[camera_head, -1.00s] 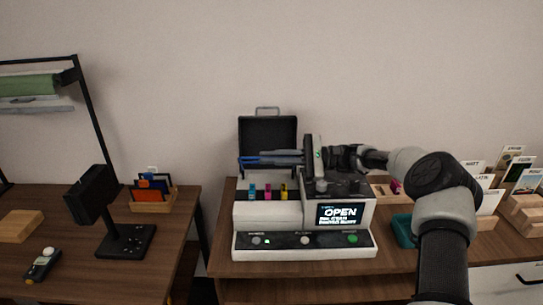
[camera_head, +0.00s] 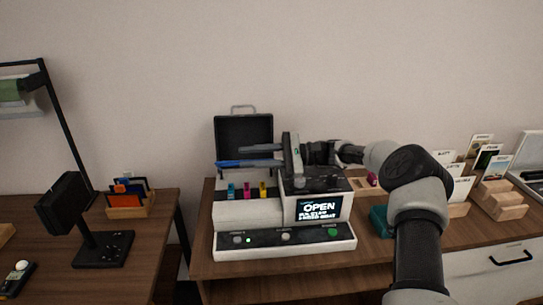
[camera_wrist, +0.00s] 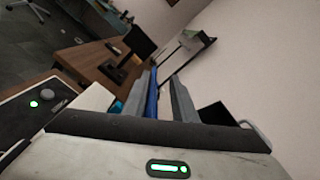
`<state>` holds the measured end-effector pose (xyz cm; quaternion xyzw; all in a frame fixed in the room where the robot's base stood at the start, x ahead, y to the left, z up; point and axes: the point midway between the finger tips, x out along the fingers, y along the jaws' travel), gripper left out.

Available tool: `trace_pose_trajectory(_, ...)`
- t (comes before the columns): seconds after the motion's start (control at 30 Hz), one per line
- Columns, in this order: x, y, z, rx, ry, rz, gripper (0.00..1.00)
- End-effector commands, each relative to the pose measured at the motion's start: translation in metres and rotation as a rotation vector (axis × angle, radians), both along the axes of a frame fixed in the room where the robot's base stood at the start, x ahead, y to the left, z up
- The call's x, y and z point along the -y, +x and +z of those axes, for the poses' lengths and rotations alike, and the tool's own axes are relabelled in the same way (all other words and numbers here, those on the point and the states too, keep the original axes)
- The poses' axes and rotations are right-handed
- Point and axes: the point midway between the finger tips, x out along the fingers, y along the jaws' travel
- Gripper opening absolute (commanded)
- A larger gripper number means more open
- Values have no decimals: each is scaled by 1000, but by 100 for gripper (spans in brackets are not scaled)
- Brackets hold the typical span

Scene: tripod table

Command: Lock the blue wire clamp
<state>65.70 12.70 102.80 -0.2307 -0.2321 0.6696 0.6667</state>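A white machine (camera_head: 235,215) stands on the table with a row of coloured clamps: a light-blue clamp (camera_head: 231,190), a magenta one (camera_head: 247,191) and a yellow one (camera_head: 263,190). Its screen (camera_head: 319,210) reads "OPEN". My gripper (camera_head: 248,156) points left above the clamps, in front of the black lid (camera_head: 244,133), apart from the clamps. A bit of light blue (camera_wrist: 116,107) shows beside the fingers.
A row of buttons (camera_head: 285,238) lines the machine's front. A teal box (camera_head: 379,221) and wooden card holders (camera_head: 495,203) stand to the right. A second table on the left holds a black stand (camera_head: 95,235) and a card box (camera_head: 128,203).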

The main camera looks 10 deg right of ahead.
Motion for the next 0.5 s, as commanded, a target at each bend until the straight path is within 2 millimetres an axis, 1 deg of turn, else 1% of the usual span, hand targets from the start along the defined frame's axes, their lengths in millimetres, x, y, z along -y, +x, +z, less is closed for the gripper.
trace_pose_trajectory(0.17, 34, 1, 0, 1, -1, -5, 25)
trace_pose_trajectory(0.5, 117, 1, -2, 0, -1, -5, 25)
